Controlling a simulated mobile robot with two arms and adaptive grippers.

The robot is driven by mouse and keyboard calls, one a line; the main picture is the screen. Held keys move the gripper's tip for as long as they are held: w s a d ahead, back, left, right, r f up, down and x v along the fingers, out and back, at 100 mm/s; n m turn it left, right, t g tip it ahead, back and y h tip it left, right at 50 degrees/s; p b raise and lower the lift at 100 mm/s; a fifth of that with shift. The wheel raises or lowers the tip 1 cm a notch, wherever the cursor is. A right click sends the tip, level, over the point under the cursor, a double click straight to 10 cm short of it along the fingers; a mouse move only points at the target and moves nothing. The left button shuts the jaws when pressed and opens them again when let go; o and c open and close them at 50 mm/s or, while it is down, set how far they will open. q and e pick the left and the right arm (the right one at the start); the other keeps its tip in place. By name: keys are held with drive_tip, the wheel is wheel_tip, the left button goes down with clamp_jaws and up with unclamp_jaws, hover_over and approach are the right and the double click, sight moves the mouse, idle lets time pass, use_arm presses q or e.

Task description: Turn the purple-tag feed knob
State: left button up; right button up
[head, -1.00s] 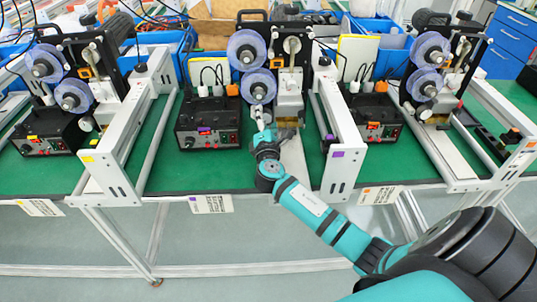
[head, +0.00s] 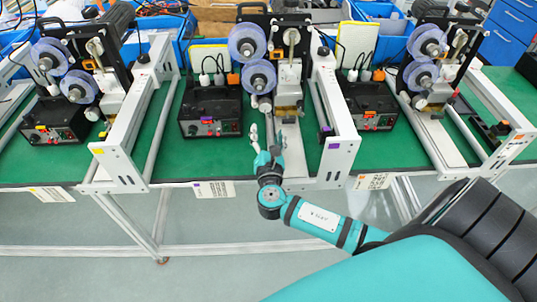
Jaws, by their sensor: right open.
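The middle coder carries purple tags: one on its black control box (head: 210,108), one on the white frame end plate (head: 341,160) and one on the table edge. Small dials and a red switch sit on the box front, too small to tell apart. A small dark knob (head: 326,132) sits on the frame beside the purple tag; I cannot tell which knob is the feed knob. My right gripper (head: 266,140) is open and empty, between the control box and the end plate, in front of the lower film reel (head: 259,76) and apart from the knobs. My left gripper is not in view.
Similar coders stand left, with a yellow-tagged control box (head: 52,119), and right, with an orange-tagged box (head: 371,106). White frame rails run between them. Green table top (head: 215,160) is clear in front of the middle box. Blue bins (head: 375,45) stand behind.

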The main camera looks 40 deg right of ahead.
drive_tip(key=v, duration=0.6)
drive_tip(key=shift+s+a+b, duration=0.2)
drive_tip(key=shift+s+b, duration=0.1)
drive_tip(key=shift+b, duration=0.15)
idle(0.5)
